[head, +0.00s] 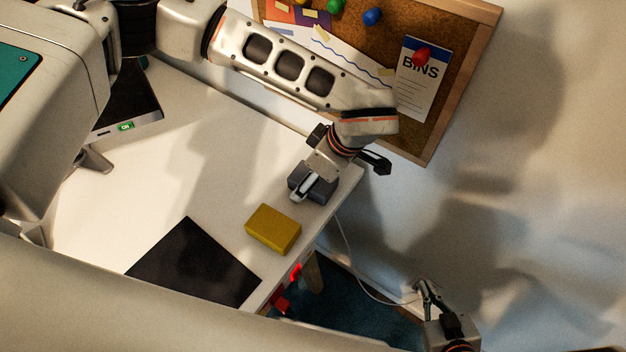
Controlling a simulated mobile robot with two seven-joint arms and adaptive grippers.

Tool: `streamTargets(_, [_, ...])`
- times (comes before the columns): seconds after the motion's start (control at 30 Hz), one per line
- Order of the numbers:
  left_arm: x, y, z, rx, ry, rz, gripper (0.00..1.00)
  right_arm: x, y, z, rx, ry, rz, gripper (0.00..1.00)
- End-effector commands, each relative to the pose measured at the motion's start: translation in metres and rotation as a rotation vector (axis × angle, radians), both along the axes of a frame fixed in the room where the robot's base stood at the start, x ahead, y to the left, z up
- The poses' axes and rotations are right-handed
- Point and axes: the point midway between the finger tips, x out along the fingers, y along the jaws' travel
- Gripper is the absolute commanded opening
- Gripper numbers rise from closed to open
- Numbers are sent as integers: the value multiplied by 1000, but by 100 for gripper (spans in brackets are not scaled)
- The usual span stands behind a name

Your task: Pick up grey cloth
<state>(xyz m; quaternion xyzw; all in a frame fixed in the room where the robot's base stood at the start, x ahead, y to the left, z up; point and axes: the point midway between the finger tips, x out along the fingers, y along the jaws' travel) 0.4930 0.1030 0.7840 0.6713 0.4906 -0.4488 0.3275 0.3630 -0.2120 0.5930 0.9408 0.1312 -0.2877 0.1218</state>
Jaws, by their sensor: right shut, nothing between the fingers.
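A small folded dark grey block, which looks like the grey cloth (323,189), lies near the table's far right corner. The tip of my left gripper (304,187) is right over it and covers part of it. I cannot tell whether the fingers touch or grip it. The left arm comes in from the upper left and bends down to the table. My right gripper (425,289) is at the lower right, past the table's edge, pointing up. It is shut and empty, away from the cloth.
A yellow block (272,229) sits near the table's right edge, close to the grey one. A flat black sheet (193,262) lies on the white table (190,155). A corkboard (455,65) hangs on the wall behind the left arm. A thin cable (352,255) runs down beside the table.

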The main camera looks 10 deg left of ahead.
Motion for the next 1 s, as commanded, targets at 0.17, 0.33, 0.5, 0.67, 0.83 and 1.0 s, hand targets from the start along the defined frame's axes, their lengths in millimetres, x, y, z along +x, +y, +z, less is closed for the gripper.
streamTargets(0.17, [0,0,-2,0,0,0,64,-3,0,-1,0,5,0,0])
streamTargets(0.33, [0,0,-4,0,0,0,64,-4,0,-2,0,9,1,0])
streamTargets(0.5, [0,0,-4,0,0,0,64,-5,0,-3,-1,10,0,0])
streamTargets(0.67, [0,0,-4,0,0,0,38,-5,0,-3,-1,10,0,0])
streamTargets(0.83, [0,0,-5,0,1,-1,23,-5,0,-3,0,10,1,0])
streamTargets(1.0, [-1,0,-5,1,2,0,23,-5,0,-3,0,10,1,0])
